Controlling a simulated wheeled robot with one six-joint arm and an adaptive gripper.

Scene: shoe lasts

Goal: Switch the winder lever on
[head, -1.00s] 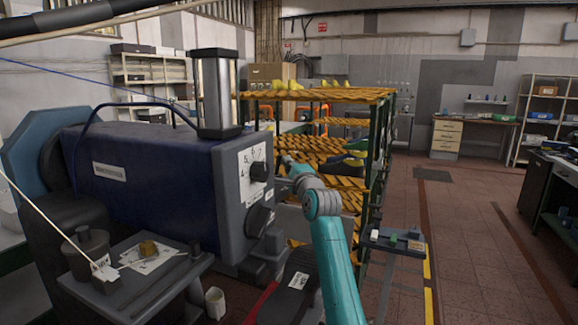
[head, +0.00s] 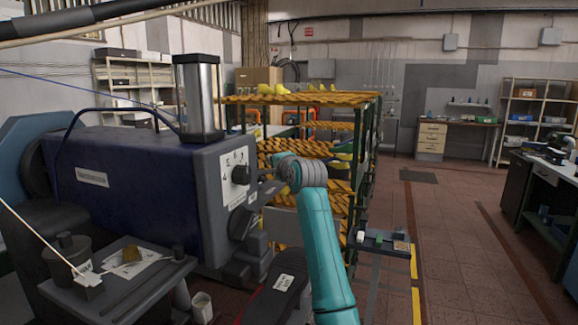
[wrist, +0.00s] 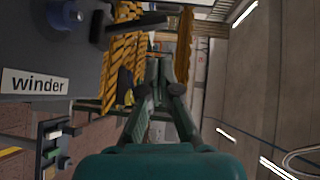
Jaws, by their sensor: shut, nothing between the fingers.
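In the wrist view, a dark lever (wrist: 135,22) sticks out to the right from a grey panel that carries a white "winder" label (wrist: 35,84). I cannot read its on or off position. My gripper (wrist: 159,70) is shut and empty, its fingers pointing up the wrist picture. The fingertips are below and right of the lever, apart from it in the picture; the depth gap is hard to judge. In the head view, my wrist hides most of the gripper, beside the front panel of the blue machine (head: 130,190).
A numbered dial with a black knob (head: 241,174) is on the machine's front. A rack with orange-brown shelves (head: 300,98) stands close behind my arm. A small stand (head: 375,246) is right of it. A grey side table (head: 120,300) is lower left. The floor at right is open.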

